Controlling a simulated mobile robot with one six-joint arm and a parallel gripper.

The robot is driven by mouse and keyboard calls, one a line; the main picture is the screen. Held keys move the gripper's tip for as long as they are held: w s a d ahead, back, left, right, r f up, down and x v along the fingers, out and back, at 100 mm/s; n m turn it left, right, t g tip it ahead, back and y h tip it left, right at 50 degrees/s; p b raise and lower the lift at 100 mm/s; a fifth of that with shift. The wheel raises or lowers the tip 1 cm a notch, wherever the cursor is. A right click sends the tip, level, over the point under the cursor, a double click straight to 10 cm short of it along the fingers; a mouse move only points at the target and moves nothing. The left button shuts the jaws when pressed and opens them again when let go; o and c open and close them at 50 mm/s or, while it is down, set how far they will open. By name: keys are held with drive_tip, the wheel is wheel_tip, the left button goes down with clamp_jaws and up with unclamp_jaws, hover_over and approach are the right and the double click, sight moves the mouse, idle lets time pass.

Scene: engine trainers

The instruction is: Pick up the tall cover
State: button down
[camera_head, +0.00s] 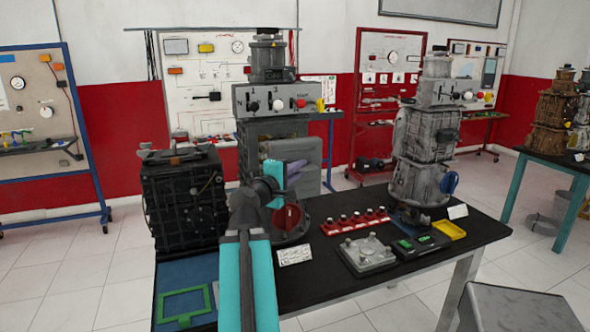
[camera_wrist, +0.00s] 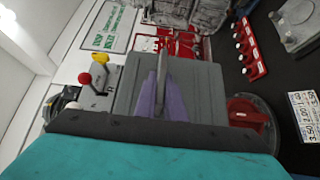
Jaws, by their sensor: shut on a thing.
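The tall cover (camera_head: 308,152) is a grey-green panel with rounded corners. It stands upright at the front of the grey engine trainer (camera_head: 269,99), partly hidden by my arm in the head view. In the wrist view the cover (camera_wrist: 205,88) fills the middle as a flat grey plate. My gripper (camera_head: 293,172), with purple fingers and a cyan body, is at the cover's face. In the wrist view my gripper (camera_wrist: 161,92) is shut on a thin upright ridge at the cover's middle. I cannot tell whether the cover is clear of the trainer.
A black engine block (camera_head: 185,200) stands close on the left. A red round part (camera_head: 288,217) sits below the cover. Red-based pegs (camera_head: 356,221), a grey plate (camera_head: 367,254) and a yellow tray (camera_head: 449,230) lie on the black table (camera_head: 330,290). A second trainer (camera_head: 425,150) stands on the right.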

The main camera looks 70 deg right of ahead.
drive_tip(key=shift+s+a+b, duration=0.2)
drive_tip(key=shift+b, duration=0.4)
drive_tip(key=shift+a+f+b, duration=0.1)
drive_tip(key=shift+b, duration=0.3)
drive_tip(key=s+a+b, duration=0.1)
drive_tip(key=b, duration=0.2)
drive_tip(key=shift+s+a+b, duration=0.25)
drive_tip(key=shift+a+b, duration=0.05)
drive_tip(key=shift+b, duration=0.8)
drive_tip(key=shift+a+r+b, duration=0.2)
drive_tip(key=shift+b, duration=0.1)
